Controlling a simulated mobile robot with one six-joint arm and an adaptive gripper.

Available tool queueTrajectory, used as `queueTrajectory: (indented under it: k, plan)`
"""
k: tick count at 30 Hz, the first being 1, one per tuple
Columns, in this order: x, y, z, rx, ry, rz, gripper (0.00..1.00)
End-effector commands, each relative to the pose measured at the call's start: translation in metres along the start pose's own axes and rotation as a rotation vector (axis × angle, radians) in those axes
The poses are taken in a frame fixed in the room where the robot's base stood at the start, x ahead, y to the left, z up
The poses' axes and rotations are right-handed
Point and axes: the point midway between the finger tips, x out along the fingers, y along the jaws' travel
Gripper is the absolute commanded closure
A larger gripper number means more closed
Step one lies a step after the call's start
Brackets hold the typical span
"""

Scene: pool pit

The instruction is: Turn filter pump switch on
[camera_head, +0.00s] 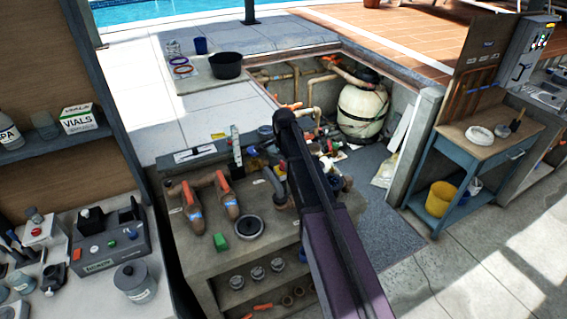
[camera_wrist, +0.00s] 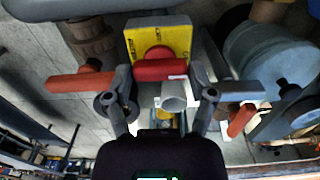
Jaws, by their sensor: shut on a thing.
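The filter pump switch shows in the wrist view as a grey box with a yellow face plate (camera_wrist: 143,42). A red rotary knob (camera_wrist: 158,70) sits on this plate, with its bar lying across the picture. My gripper (camera_wrist: 166,83) has one finger on each side of the knob and is shut on it. The exact contact at the fingertips is hard to see. A short light-grey cylinder (camera_wrist: 173,97) shows just below the knob, between the fingers. In the head view my arm covers the switch area, and the gripper cannot be made out.
Orange-red valve handles (camera_wrist: 80,81) and grey pipes lie close on both sides of my fingers. A pale filter tank (camera_head: 362,108) stands in the pit. A concrete bench (camera_head: 205,262) with pipe fittings is left of my arm. A blue cart (camera_head: 470,150) stands right.

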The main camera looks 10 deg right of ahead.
Motion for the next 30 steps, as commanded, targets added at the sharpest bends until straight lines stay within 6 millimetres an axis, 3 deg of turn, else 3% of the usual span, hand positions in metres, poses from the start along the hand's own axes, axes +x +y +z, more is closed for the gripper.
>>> queueTrajectory:
  k: [3, 4, 6, 7, 30]
  plan:
    - [0.0005, 0.0022, 0.0004, 0.002, -0.001, 0.005, 0.76]
    - [0.0005, 0.0022, 0.0004, 0.002, -0.001, 0.005, 0.26]
    - [0.0005, 0.0021, 0.0003, 0.001, -0.001, 0.004, 0.05]
    - [0.0004, 0.0020, 0.0003, 0.001, -0.001, 0.004, 0.00]
    - [0.0000, 0.0003, -0.0002, -0.067, 0.001, 0.001, 0.00]
